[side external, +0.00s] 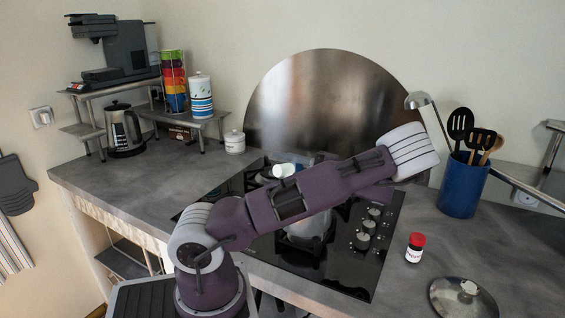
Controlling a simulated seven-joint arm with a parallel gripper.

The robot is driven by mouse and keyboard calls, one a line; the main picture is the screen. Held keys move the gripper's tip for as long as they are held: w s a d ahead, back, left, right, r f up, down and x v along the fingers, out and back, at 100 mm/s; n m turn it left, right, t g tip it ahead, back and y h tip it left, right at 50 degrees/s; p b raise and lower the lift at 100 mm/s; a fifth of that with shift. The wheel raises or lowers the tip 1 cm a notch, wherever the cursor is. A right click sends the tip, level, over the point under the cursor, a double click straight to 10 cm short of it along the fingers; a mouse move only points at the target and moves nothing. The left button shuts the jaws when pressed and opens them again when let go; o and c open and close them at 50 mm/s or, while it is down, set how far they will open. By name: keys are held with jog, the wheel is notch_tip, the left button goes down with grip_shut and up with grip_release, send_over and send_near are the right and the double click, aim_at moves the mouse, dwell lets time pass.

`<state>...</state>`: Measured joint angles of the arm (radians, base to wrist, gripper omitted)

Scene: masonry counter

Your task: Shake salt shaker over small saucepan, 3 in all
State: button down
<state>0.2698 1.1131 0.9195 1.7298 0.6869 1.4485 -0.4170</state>
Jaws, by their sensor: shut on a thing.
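My purple arm crosses the middle of the side external view, and I cannot make out my gripper behind it. I cannot pick out the salt shaker either. A silvery pot (305,243) shows in part on the black hob below my arm. Its upper part is hidden, and I cannot tell if it is the small saucepan. A small white rounded thing (284,170) shows just above my arm near the back of the hob. I cannot tell what it is or whether it is held.
A red-capped jar (415,247) and a round lid (463,298) lie right of the hob (345,278). A kettle (123,130), stacked cups (174,82) and canisters are at the back left.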

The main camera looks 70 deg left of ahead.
jog(key=shift+r, duration=1.45)
jog(key=shift+r, duration=0.15)
jog(key=n+t, duration=0.2)
jog(key=n, duration=0.3)
jog(key=w+f+n+t, duration=0.1)
jog(key=n+t, duration=0.2)
jog(key=n, duration=0.3)
jog(key=w+a+f+n+t, duration=0.1)
jog(key=n+t, duration=0.2)
jog(key=n, duration=0.2)
jog(key=shift+a+n, duration=0.1)
jog(key=shift+n, duration=0.3)
